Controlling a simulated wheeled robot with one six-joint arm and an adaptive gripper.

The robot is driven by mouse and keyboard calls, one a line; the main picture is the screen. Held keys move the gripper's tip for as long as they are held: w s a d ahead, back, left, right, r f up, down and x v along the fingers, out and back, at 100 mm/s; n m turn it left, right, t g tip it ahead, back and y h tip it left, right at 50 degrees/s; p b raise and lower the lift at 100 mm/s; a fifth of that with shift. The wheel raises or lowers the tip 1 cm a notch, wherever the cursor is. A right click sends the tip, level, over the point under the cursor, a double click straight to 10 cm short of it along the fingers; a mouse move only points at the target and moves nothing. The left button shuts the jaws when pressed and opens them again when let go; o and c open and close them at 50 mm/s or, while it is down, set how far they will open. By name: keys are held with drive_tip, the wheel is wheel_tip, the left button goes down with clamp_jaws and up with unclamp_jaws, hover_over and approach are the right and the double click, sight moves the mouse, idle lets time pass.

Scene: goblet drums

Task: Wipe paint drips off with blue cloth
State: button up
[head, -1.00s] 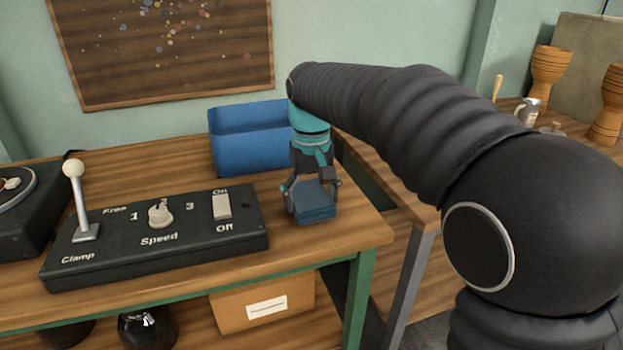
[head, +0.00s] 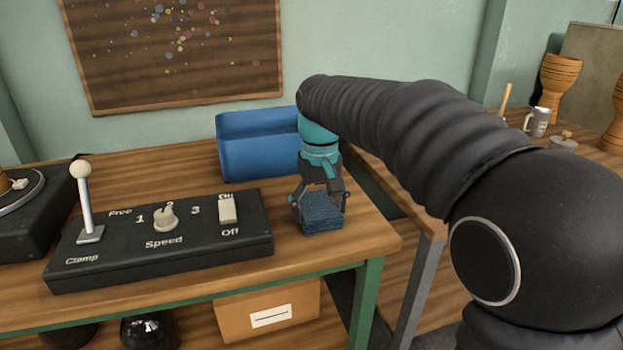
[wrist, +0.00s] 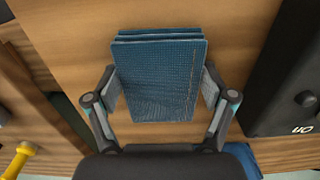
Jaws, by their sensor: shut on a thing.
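The blue cloth (head: 322,212) is a folded, layered pad near the right front corner of the wooden bench (head: 365,232). My gripper (head: 320,206) points down with its fingers on opposite sides of the cloth, shut on it. In the wrist view, the cloth (wrist: 160,82) fills the space between the fingertips of my gripper (wrist: 160,92). I cannot tell whether its underside touches the bench. I cannot make out paint drips on the bench; the area under the cloth is hidden.
A black control box (head: 165,245) with lever, knob and switch stands just left of the gripper. A blue bin (head: 258,145) stands behind. A speckled board (head: 175,55) hangs on the wall. Another bench with a mug (head: 538,121) and goblet drums (head: 557,85) is at right.

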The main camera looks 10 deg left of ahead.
drive_tip(key=r+p, duration=0.2)
drive_tip(key=r, duration=0.1)
drive_tip(key=shift+s+d+r+p, duration=0.15)
drive_tip(key=shift+d+p, duration=0.05)
drive_tip(key=shift+p, duration=0.1)
drive_tip(key=shift+s+a+r+p, duration=0.15)
drive_tip(key=shift+a+r+p, duration=0.1)
drive_tip(key=shift+r+p, duration=0.45)
wheel_tip(320, 180, up, 4)
drive_tip(key=p, duration=0.3)
drive_tip(key=shift+f, duration=0.25)
